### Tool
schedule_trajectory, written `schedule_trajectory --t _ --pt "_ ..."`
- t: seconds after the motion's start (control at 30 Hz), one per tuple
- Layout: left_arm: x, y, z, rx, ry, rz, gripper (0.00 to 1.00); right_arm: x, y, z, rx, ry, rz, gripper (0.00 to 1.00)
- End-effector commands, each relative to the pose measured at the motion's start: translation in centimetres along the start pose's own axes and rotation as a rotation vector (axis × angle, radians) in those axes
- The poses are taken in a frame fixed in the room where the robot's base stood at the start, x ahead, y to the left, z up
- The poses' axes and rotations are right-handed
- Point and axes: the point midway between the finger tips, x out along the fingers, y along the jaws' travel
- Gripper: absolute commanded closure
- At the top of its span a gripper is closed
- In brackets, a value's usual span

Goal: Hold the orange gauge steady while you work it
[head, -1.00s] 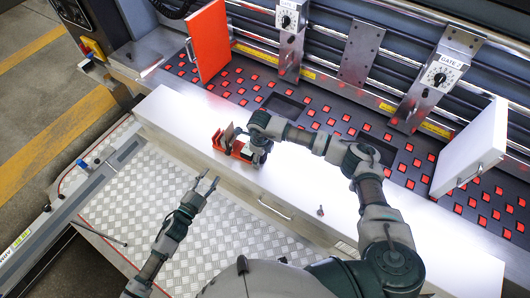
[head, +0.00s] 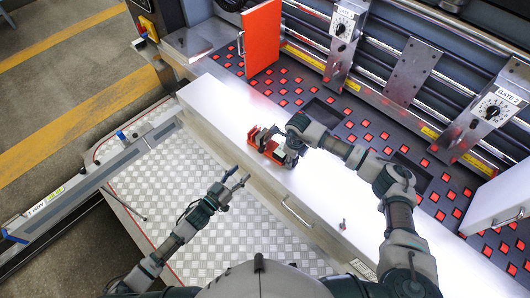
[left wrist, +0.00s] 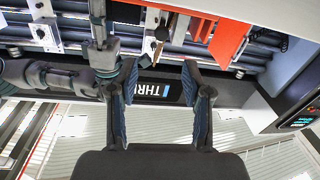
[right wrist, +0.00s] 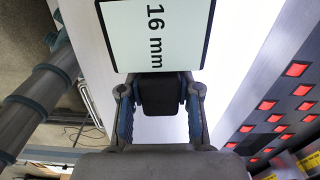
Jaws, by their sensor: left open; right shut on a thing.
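The orange gauge (head: 272,151), a small red-orange piece with a grey-brown upright part, rests on the white ledge in the head view. My right gripper (head: 290,150) is at its right end and hides part of it. In the right wrist view my right gripper (right wrist: 158,100) is shut on a black block below a white plate (right wrist: 155,35) marked "16 mm". My left gripper (head: 238,180) is open and empty, in front of the ledge and apart from the gauge. Its two spread fingers (left wrist: 160,95) show in the left wrist view with nothing between them.
An orange panel (head: 262,40) and a white panel (head: 499,200) with handles stand on the dark bed with red squares, behind the ledge (head: 225,105). Metal gate units with dials (head: 346,28) stand farther back. A small knob (head: 343,224) is on the ledge. Patterned metal floor (head: 160,185) lies in front.

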Motion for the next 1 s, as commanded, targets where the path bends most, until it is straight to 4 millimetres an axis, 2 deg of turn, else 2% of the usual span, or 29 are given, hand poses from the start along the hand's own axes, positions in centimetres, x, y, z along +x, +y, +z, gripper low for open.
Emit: schedule_trajectory --t 0.17,0.4,0.6,0.8,1.0 --pt "1.4 0.4 0.0 -0.114 -0.001 0.001 0.51 0.2 -0.1 -0.3 -0.001 0.001 0.004 1.0" --pt "6.4 0.7 -0.1 -0.11 -0.002 0.001 0.51 0.2 -0.4 -0.6 -0.001 -0.001 0.005 1.0" --pt "9.9 0.4 0.0 -0.11 -0.001 0.001 0.51 0.2 -0.2 -0.4 0.001 0.002 0.002 1.0" --pt "11.7 0.3 0.0 -0.111 -0.001 0.002 0.51 0.2 -0.1 -0.3 0.001 0.004 0.001 1.0" --pt "12.1 0.4 0.0 -0.11 -0.001 0.002 0.51 0.2 0.0 -0.3 -0.001 0.002 0.003 1.0"
